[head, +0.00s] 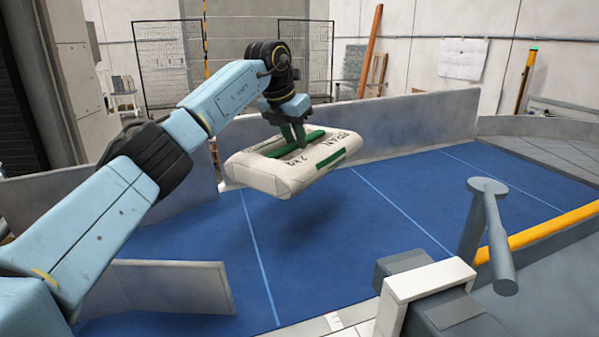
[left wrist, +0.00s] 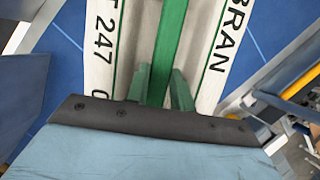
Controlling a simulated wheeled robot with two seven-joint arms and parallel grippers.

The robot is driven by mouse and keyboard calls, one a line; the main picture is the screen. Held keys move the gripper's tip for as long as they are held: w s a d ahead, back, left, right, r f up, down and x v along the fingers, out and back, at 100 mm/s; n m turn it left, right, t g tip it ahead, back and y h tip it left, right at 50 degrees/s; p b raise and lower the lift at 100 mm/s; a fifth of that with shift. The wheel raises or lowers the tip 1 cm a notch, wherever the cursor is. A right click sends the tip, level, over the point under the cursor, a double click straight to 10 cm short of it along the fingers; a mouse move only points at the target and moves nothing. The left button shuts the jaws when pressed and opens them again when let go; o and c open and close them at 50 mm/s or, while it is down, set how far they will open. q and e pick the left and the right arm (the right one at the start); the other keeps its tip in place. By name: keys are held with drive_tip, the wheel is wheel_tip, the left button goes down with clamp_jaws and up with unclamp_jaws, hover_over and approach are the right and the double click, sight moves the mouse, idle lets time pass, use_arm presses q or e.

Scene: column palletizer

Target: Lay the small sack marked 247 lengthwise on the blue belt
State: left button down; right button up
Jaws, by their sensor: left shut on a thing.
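The small sack (head: 268,180) is white with green bands and dark print, and reads "BRAN" in the head view. The left wrist view shows the mark 247 on the same sack (left wrist: 100,45). My left gripper (head: 298,142) is shut on the sack's raised green strip from above; its fingers (left wrist: 164,86) also show in the left wrist view. The sack hangs roughly level above the blue belt (head: 330,245), apart from it, with a shadow below. Its underside is hidden. My right gripper is not in view.
Grey side walls (head: 420,118) border the belt at the back, and a low grey panel (head: 165,288) stands at the front left. A grey post with a crossbar (head: 490,225) and a yellow rail (head: 550,228) are at the right. Much of the belt is clear.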

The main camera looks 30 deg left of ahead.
sight(314, 158)
use_arm(q)
drive_tip(key=d+f+m, duration=0.1)
drive_tip(key=m, duration=0.1)
drive_tip(key=w+d+f+m+h+p, duration=0.1)
drive_tip(key=d+f+m, duration=0.1)
drive_tip(key=d+f+m+g, duration=0.1)
drive_tip(key=m, duration=0.1)
drive_tip(key=shift+w+d+f+m+h, duration=0.2)
drive_tip(key=shift+d+f+m+h, duration=0.1)
drive_tip(key=shift+f+h, duration=0.1)
drive_tip(key=shift+f+p, duration=0.3)
drive_tip(key=shift+f, duration=0.1)
drive_tip(key=shift+f+p, duration=0.55)
drive_tip(key=shift+f, duration=4.25)
drive_tip(key=shift+d, duration=0.1)
drive_tip(key=shift+f, duration=0.3)
drive_tip(key=c, duration=1.6)
unclamp_jaws()
drive_tip(key=shift+f+g, duration=0.3)
drive_tip(key=shift+f, duration=0.05)
drive_tip(key=o, duration=0.4)
drive_tip(key=shift+s, duration=0.15)
drive_tip(key=shift+r, duration=0.1)
